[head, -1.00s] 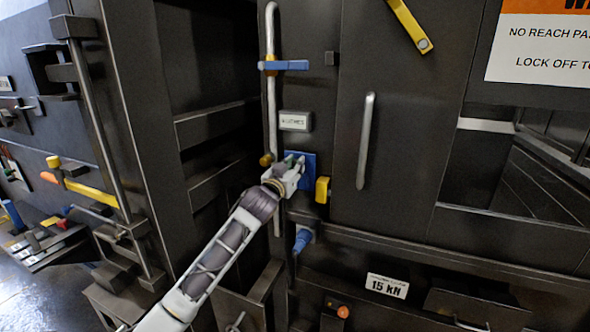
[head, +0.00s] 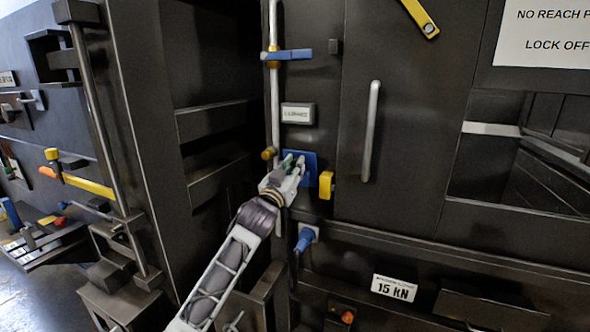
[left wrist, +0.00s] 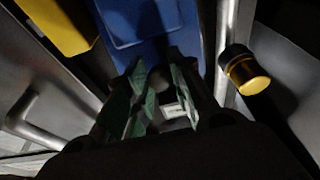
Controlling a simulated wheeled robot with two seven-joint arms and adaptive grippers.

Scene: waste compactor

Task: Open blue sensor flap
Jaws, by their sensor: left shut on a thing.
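The blue sensor flap (head: 309,160) is a small blue plate on the dark machine front, below a small grey label. My left gripper (head: 293,166) is at its left part and covers some of it. In the left wrist view the blue flap (left wrist: 150,25) fills the top middle, just beyond the green-padded fingers of my left gripper (left wrist: 165,95). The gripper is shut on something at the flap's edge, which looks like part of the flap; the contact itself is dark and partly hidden. My right gripper is not in view.
A yellow block (head: 326,185) sits right of the flap, and a brass-coloured knob (head: 269,153) sits left of it. A vertical rod with a blue lever (head: 288,55) stands above. A blue plug (head: 306,238) is below. A long door handle (head: 371,130) is to the right.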

